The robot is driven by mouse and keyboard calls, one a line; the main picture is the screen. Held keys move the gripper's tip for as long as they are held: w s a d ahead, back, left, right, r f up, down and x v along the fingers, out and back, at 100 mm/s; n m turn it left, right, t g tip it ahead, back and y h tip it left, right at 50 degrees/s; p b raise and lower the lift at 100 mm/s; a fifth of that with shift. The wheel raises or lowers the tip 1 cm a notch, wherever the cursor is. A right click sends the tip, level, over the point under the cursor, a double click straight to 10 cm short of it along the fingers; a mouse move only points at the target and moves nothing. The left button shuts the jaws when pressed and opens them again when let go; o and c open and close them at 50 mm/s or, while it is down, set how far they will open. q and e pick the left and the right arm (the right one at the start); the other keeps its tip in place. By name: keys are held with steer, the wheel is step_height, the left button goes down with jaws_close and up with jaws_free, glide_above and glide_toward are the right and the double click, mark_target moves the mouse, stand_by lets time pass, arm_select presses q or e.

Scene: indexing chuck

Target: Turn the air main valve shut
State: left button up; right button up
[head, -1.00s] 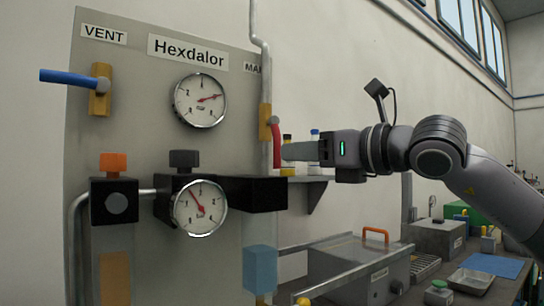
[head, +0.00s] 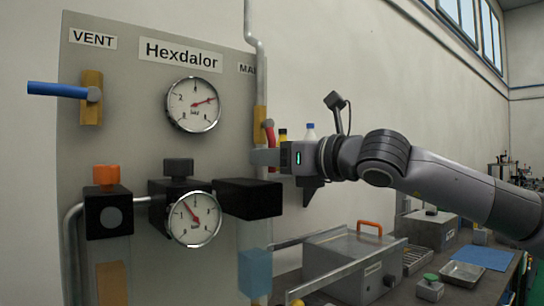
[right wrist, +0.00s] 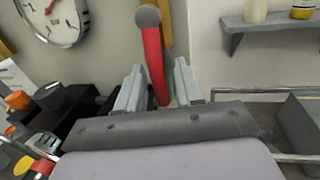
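The air main valve's red lever (head: 270,137) hangs down from its pivot on the yellow valve body (head: 260,122), at the right edge of the grey panel under the partly hidden MAIN label. In the right wrist view the red lever (right wrist: 154,60) runs down from a round grey pivot (right wrist: 148,16). My right gripper (head: 264,157) is at the lever's lower part. In the wrist view its two fingers (right wrist: 158,90) stand apart, one on each side of the lever, with a gap visible on the right side. My left gripper is not in view.
The panel (head: 140,135) carries a blue vent lever (head: 57,90), two gauges (head: 193,104) (head: 194,219) and a black block (head: 248,198) just below my right gripper. A shelf (right wrist: 270,22) with bottles is on the wall to the right. A workbench with a grey box (head: 345,262) stands lower right.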

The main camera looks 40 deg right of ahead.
jaws_close()
